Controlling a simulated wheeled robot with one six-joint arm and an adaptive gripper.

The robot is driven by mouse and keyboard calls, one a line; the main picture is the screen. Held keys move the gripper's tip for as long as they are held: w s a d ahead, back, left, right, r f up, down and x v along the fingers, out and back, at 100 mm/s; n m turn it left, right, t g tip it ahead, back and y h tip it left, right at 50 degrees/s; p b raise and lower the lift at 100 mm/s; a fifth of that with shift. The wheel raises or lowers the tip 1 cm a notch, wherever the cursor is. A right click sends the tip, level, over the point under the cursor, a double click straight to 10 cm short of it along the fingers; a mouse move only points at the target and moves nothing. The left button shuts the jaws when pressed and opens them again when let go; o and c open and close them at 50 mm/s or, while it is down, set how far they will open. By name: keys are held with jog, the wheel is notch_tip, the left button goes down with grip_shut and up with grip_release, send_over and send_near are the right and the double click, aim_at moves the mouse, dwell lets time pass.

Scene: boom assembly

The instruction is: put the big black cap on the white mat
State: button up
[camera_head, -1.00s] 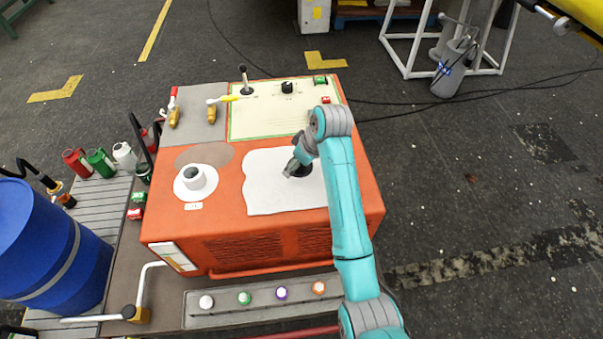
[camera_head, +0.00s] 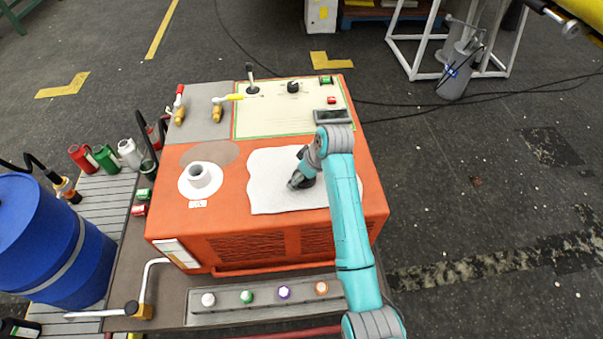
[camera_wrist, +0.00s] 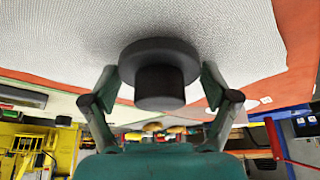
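The big black cap (camera_wrist: 160,72) is in the middle of the wrist view, a wide flange with a narrower round part facing the camera. It appears to rest on the white mat (camera_wrist: 60,42), with a dark shadow around it. My gripper (camera_wrist: 158,88) has one finger on each side of the cap. The fingers are spread, with small gaps seen beside the cap. In the head view, my gripper (camera_head: 300,182) is low over the white mat (camera_head: 270,195) on the orange machine, and the cap is mostly hidden by it.
A white cup-like ring (camera_head: 199,176) stands on a white disc left of the mat. Levers and a knob (camera_head: 293,87) stand on the panel behind. A small dark screen (camera_head: 333,116) is near my arm. The mat's left part is bare.

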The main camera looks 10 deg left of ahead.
dwell(0.3)
jog(key=v, duration=1.2)
jog(key=shift+r, duration=0.2)
dwell(1.1)
